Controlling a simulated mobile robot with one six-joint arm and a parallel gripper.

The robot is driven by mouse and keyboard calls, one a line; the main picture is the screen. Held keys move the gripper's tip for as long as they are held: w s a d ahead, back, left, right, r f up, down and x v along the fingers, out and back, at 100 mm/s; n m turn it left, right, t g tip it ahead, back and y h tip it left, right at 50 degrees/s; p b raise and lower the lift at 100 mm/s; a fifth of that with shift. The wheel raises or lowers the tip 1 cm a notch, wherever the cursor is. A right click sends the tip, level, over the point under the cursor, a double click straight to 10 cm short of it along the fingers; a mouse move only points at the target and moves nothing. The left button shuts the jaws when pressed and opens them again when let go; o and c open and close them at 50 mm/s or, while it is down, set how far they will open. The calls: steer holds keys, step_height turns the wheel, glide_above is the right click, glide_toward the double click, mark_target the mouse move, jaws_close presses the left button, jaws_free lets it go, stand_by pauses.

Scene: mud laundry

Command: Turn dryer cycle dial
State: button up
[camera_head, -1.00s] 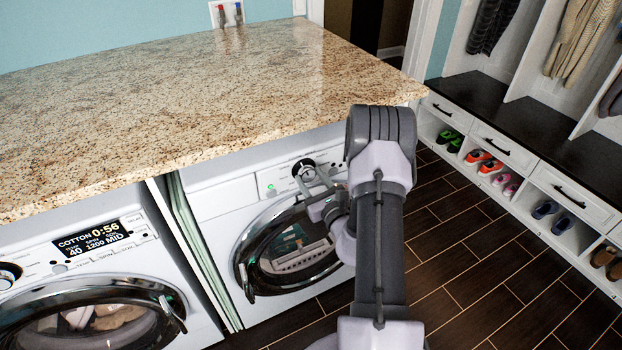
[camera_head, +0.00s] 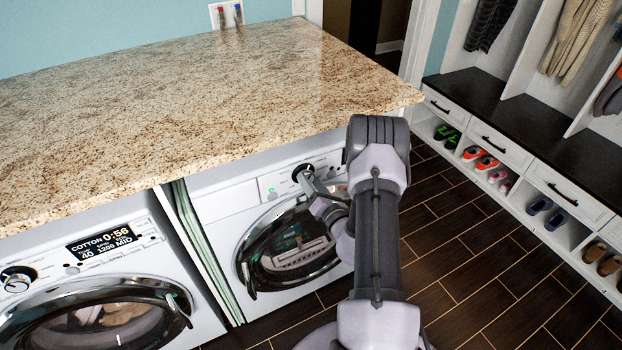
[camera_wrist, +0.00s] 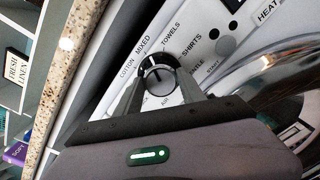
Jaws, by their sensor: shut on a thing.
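The dryer (camera_head: 225,198) is the right-hand white machine under the counter. Its cycle dial (camera_wrist: 157,75) is a round dark knob with a silver rim and a pale pointer line, ringed by printed labels such as cotton, mixed, towels and shirts. In the head view the dial (camera_head: 302,172) is partly covered by my gripper (camera_head: 306,178). In the wrist view my gripper (camera_wrist: 157,88) has one finger on each side of the dial and is shut on it. The pointer line stands near the top, between the mixed and towels labels.
A granite counter (camera_head: 190,85) overhangs the machines. The dryer's round door (camera_head: 290,245) is closed below the dial. A washer (camera_head: 95,270) with a lit display stands at the left. A shoe bench (camera_head: 500,120) is at the right, with open dark floor before it.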

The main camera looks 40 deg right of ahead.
steer(key=m+p, duration=0.2)
steer(key=m, duration=0.3)
steer(key=shift+d+m, duration=0.1)
steer(key=shift+m, duration=0.3)
stand_by(0.5)
steer(key=o, duration=1.4)
steer(key=shift+c, duration=0.2)
steer(key=p+v, duration=0.2)
steer(key=v, duration=1.5)
steer(key=shift+s, duration=0.25)
steer(key=shift+d, duration=0.1)
